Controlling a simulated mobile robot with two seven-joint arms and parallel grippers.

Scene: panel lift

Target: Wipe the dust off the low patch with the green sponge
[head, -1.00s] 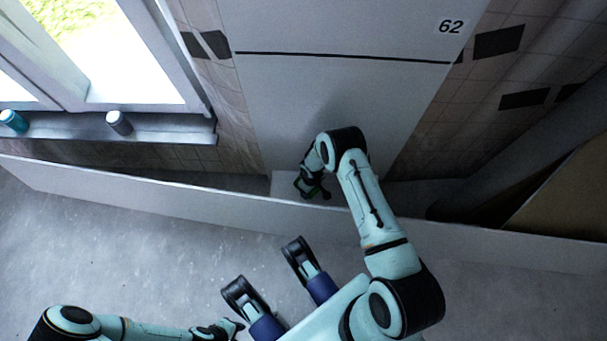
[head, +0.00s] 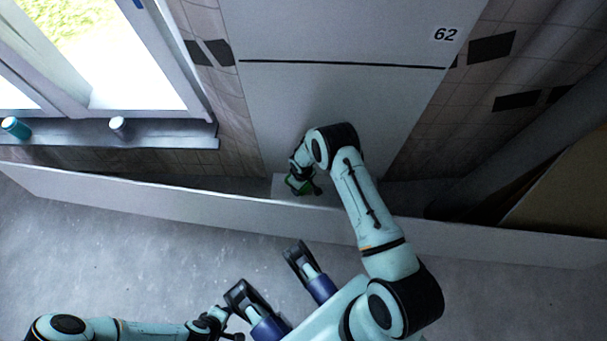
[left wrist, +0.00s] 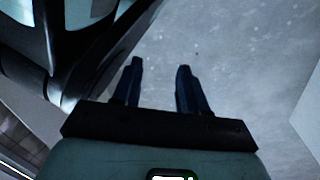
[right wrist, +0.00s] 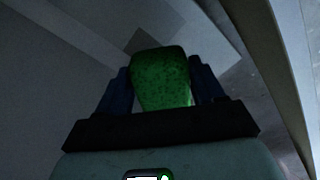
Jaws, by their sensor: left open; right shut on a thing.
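The green sponge (right wrist: 162,82) is gripped between the two fingers of my right gripper (right wrist: 161,66). In the head view the sponge (head: 299,186) shows as a small green piece low in front of the grey panel (head: 340,85), behind the low white wall. A darker grey patch (right wrist: 208,38) shows just beyond the sponge in the right wrist view; I cannot tell whether it is dust. I also cannot tell whether the sponge touches a surface. My left gripper (left wrist: 160,68) is open and empty above the grey floor.
A long low white wall (head: 120,192) crosses between my base and the panel. A window sill (head: 165,134) at the left holds a teal can (head: 15,127) and a grey can (head: 118,127). A large grey pipe (head: 500,165) stands at the right.

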